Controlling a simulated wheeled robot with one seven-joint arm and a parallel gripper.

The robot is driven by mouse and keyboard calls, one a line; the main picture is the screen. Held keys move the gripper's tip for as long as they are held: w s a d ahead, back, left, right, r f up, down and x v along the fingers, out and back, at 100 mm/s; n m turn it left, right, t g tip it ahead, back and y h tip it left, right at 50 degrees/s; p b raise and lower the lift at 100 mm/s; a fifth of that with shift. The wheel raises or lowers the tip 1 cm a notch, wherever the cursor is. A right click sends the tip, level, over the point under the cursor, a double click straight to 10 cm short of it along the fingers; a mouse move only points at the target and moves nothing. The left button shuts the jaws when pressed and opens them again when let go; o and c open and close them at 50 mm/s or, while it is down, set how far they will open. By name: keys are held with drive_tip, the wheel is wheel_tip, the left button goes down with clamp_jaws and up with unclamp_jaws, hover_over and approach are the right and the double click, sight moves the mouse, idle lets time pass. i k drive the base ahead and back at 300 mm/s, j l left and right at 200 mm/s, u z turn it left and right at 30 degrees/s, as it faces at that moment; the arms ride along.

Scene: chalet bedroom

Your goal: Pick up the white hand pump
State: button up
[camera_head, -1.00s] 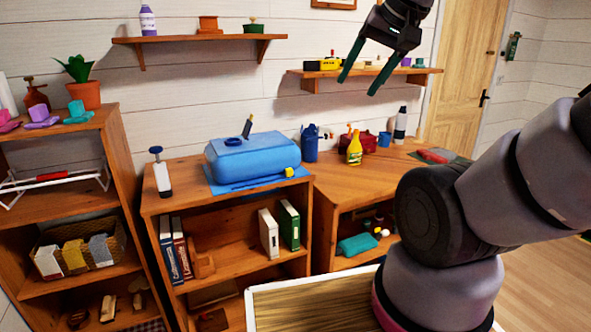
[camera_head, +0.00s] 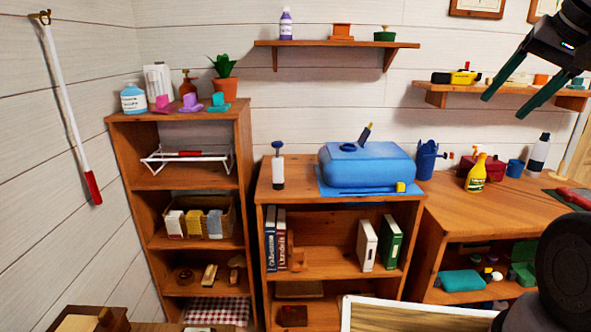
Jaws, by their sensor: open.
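The white hand pump (camera_head: 278,174) stands upright on top of the low wooden shelf unit, near its left end. It has a white body and a dark blue handle on top, and nothing covers it. My gripper (camera_head: 506,103) is at the upper right, in front of the wall shelf. Its two dark green fingers are apart with nothing between them. It is well to the right of the pump and higher in the picture, not touching it.
A blue case (camera_head: 366,166) lies on a blue mat just right of the pump. A taller shelf unit (camera_head: 182,125) with a potted plant (camera_head: 224,80) on top stands to the left. A wall shelf (camera_head: 336,44) hangs above. A yellow bottle (camera_head: 476,174) stands on the right desk.

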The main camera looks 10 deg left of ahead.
sight(278, 164)
drive_tip(key=i+l+u, duration=0.2)
drive_tip(key=u, duration=0.2)
drive_tip(key=i+l+u, duration=0.45)
drive_tip(key=l+u, duration=0.15)
drive_tip(key=u, duration=0.15)
drive_tip(key=i+l+u, duration=0.1)
drive_tip(key=l+u, duration=0.3)
drive_tip(key=i+l+u, duration=0.1)
drive_tip(key=l+u, duration=0.65)
